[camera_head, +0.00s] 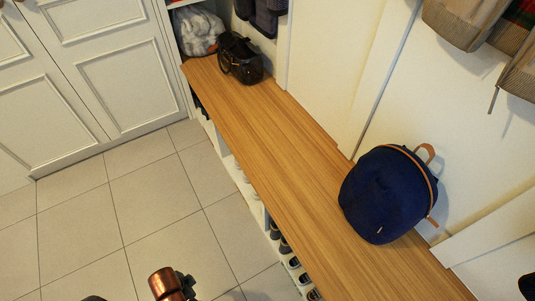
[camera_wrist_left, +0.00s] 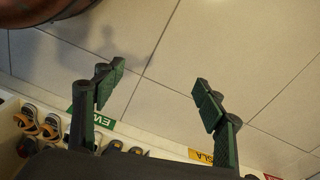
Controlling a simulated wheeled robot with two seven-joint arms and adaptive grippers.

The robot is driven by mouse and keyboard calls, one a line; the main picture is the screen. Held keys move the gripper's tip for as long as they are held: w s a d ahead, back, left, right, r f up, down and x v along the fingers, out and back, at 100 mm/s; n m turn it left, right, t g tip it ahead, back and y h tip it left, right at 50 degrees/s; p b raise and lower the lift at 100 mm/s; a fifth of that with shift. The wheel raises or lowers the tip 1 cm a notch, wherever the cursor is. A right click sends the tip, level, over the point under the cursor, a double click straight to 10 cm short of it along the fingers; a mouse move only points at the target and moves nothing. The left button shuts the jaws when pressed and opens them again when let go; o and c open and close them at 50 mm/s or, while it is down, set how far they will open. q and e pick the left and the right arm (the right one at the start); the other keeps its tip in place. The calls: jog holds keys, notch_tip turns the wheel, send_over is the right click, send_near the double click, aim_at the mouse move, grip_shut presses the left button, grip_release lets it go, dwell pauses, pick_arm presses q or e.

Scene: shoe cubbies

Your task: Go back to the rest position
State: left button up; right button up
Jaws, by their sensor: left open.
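My left gripper (camera_wrist_left: 157,88) shows in the left wrist view. Its two dark green fingers are spread wide apart with nothing between them. Pale floor tiles (camera_wrist_left: 150,45) lie beyond the fingertips. In the head view only a copper-coloured part of my own arm shows at the bottom edge, and the left gripper's fingers are not visible there. My right gripper is in neither view.
A long wooden bench (camera_head: 270,135) carries a navy backpack (camera_head: 385,197) and a dark bag (camera_head: 240,58). Shoes (camera_wrist_left: 38,122) sit in cubbies with coloured labels below. Open tiled floor (camera_head: 135,205) lies left of the bench, before white cabinet doors (camera_head: 85,75).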

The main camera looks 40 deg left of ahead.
pick_arm(q)
jog(key=s+a+r+n+g+y, duration=0.1)
jog(key=s+a+r, duration=0.15)
jog(key=s, duration=0.25)
jog(key=s+a+r+n+g, duration=0.1)
jog(key=s+a+r, duration=0.1)
jog(key=s+a, duration=0.15)
notch_tip(320, 180, down, 8)
jog(key=s+d+t+p, duration=0.1)
jog(key=s+d+p, duration=0.2)
jog(key=p, duration=1.3)
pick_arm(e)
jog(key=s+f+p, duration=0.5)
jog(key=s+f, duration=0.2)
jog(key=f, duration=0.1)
pick_arm(q)
jog(key=s+d+m+p, duration=0.1)
jog(key=s+d+p, duration=0.1)
jog(key=s+p, duration=0.9)
jog(key=s+f, duration=0.1)
jog(key=s, duration=0.3)
jog(key=shift+d+t, duration=0.15)
jog(key=shift+t, duration=0.15)
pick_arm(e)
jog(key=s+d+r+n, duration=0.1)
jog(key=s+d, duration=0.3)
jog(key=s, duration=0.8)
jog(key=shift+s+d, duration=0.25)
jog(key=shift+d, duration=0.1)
